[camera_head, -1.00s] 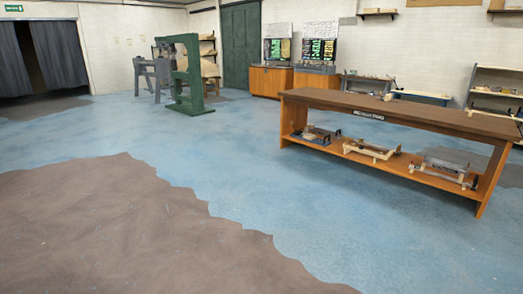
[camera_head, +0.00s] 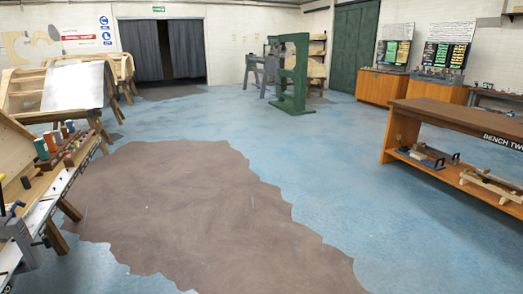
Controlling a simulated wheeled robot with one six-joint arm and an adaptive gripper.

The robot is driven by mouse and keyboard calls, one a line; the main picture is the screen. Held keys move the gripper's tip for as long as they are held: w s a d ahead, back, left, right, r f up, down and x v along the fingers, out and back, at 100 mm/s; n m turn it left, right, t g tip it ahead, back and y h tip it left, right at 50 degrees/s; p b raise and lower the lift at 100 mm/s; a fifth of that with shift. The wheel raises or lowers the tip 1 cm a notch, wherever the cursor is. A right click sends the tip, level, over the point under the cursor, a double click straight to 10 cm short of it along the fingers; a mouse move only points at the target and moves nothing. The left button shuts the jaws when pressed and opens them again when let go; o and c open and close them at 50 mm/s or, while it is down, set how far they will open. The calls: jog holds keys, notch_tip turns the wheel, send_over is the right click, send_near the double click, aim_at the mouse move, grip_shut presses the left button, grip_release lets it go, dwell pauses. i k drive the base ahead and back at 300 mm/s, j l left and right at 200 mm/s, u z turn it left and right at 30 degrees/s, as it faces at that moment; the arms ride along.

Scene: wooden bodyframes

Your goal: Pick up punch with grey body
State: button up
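I cannot make out a punch with a grey body in the head view. Several small upright things with coloured ends stand in a wooden rack (camera_head: 68,152) on the bench at the left edge. They are too small to tell apart. My gripper is not in view.
A long wooden bench (camera_head: 470,121) with a lower shelf stands at the right. A green machine frame (camera_head: 291,75) stands at the back. A wooden bodyframe with a pale panel (camera_head: 72,87) is at the left. The blue and brown floor between them is clear.

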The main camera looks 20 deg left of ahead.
aim_at(58, 136)
jog(key=i+j+u, duration=0.1)
jog(key=i+u, duration=0.25)
jog(key=i+j+u, duration=0.1)
jog(key=u, duration=0.25)
jog(key=i+u, duration=0.6)
jog(key=i, duration=0.35)
jog(key=i+l+u, duration=0.25)
jog(key=i, duration=0.4)
jog(key=i+l+u, duration=0.15)
jog(key=i+u, duration=0.25)
jog(key=i+l+u, duration=0.4)
jog(key=i, duration=0.15)
jog(key=i+l+u, duration=0.4)
jog(key=i+u, duration=0.2)
jog(key=k+u, duration=0.1)
jog(key=u, duration=1.6)
jog(key=z, duration=1.85)
